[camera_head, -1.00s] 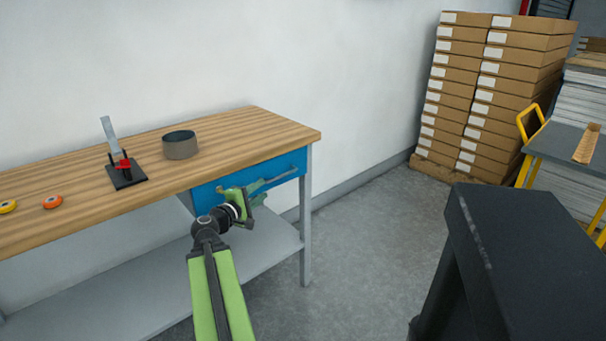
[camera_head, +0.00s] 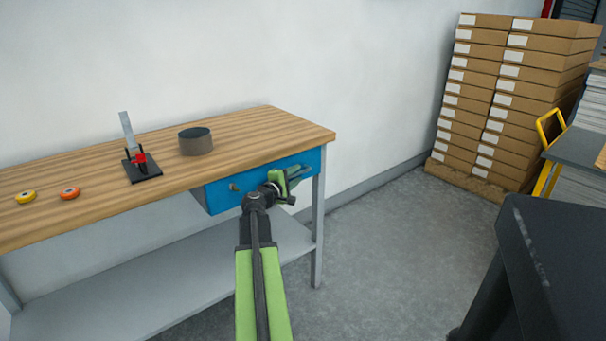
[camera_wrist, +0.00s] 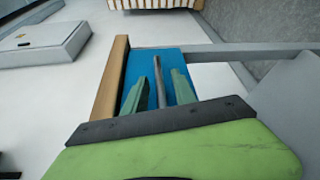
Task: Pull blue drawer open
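The blue drawer (camera_head: 224,196) is under the right end of the wooden-topped workbench (camera_head: 240,141), and its front looks flush with the bench. Its grey bar handle (camera_wrist: 159,84) shows in the wrist view against the blue front. My gripper (camera_head: 296,178) is at the right part of the drawer front and hides part of the handle. I cannot tell whether a finger touches the bar.
A dark round container (camera_head: 196,142), a black stand with a red part (camera_head: 141,164), and a yellow roll (camera_head: 25,197) and orange roll (camera_head: 70,193) are on the bench. Stacked boxes (camera_head: 497,105) are at the back right. A dark block (camera_head: 550,270) is at front right. Floor between is clear.

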